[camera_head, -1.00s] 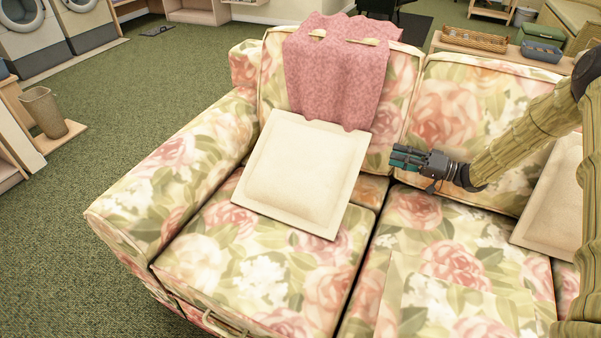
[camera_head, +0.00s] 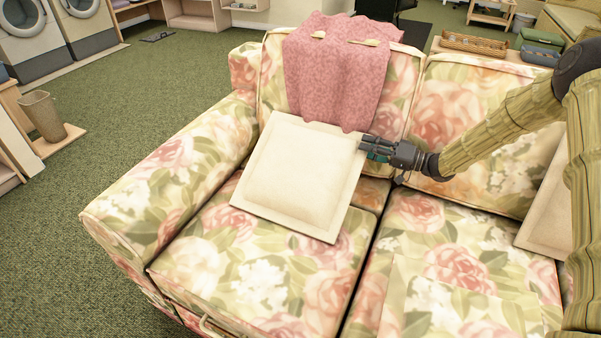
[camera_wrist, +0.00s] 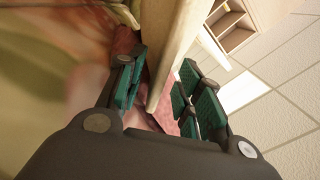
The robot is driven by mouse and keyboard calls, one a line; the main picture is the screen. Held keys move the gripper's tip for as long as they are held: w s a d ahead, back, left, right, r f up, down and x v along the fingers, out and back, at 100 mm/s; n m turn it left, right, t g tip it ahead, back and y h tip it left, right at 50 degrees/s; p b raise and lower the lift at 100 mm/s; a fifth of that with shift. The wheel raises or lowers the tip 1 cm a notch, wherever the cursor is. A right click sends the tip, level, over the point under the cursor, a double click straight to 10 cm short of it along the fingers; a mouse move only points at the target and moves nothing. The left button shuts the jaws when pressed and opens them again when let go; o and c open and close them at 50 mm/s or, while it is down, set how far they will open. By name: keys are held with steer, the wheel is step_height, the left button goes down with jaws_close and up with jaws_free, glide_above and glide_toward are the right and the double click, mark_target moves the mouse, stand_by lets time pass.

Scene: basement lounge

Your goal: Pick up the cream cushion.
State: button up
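A square cream cushion (camera_head: 298,182) leans against the left backrest of the floral sofa (camera_head: 220,270), tilted back on the left seat. My gripper (camera_head: 364,149) is at its upper right edge, coming in from the right. In the wrist view, the cushion's edge (camera_wrist: 166,45) runs between the spread green-padded fingers (camera_wrist: 162,88). The fingers look open, with a gap visible on the right side. Contact on the left side cannot be told. A second cream cushion (camera_head: 548,210) sits at the right end, partly hidden behind my arm.
A pink cloth (camera_head: 335,75) hangs over the sofa back just above the cushion. The sofa's left armrest (camera_head: 170,165) is beside it. Baskets (camera_head: 475,42) stand on a surface behind the sofa.

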jaws_close()
stand_by(0.4)
